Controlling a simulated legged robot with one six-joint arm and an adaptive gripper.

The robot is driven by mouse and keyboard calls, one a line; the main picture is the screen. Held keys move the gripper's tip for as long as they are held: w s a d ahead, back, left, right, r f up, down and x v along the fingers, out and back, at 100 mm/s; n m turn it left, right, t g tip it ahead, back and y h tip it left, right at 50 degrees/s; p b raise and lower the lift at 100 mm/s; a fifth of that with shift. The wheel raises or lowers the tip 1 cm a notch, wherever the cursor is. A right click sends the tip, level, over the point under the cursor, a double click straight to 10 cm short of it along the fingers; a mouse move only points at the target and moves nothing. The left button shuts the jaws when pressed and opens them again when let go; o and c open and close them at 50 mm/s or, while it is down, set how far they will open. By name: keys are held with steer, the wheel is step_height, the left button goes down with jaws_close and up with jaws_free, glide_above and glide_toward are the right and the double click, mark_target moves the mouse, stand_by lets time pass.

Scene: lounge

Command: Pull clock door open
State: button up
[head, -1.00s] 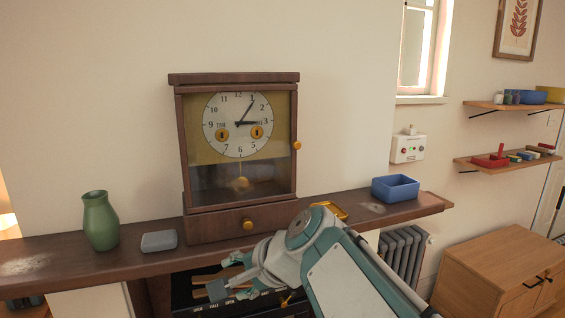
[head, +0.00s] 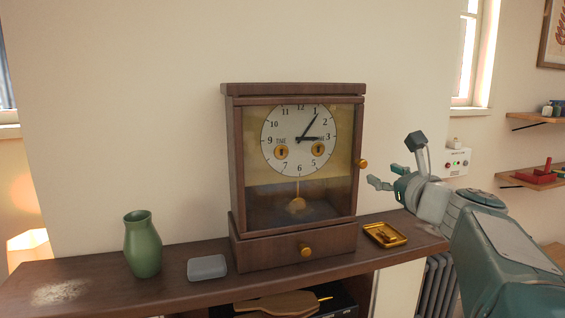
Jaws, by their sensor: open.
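The wooden mantel clock (head: 240,165) stands upright on the shelf in the middle of the head view. Its glazed front door (head: 355,200) is closed over the white dial (head: 298,140) and the pendulum (head: 298,203). A round brass knob (head: 364,164) sits on the door's right edge. My gripper (head: 391,160) is open and empty, just to the right of the knob, with its fingers pointing left towards it. A gap shows between the fingers and the knob.
The dark wooden shelf (head: 110,284) carries a green vase (head: 142,246), a grey box (head: 207,267) and a brass tray (head: 385,235). A small drawer knob (head: 306,250) is below the door. A wall box with buttons (head: 456,162) is behind my gripper.

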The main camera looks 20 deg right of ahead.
mark_target(364, 165)
steer(key=w, duration=0.6)
steer(key=shift+w+a, duration=0.15)
steer(key=shift+w+d, duration=0.3)
steer(key=shift+w, duration=0.45)
steer(key=shift+a, duration=0.1)
jaws_close()
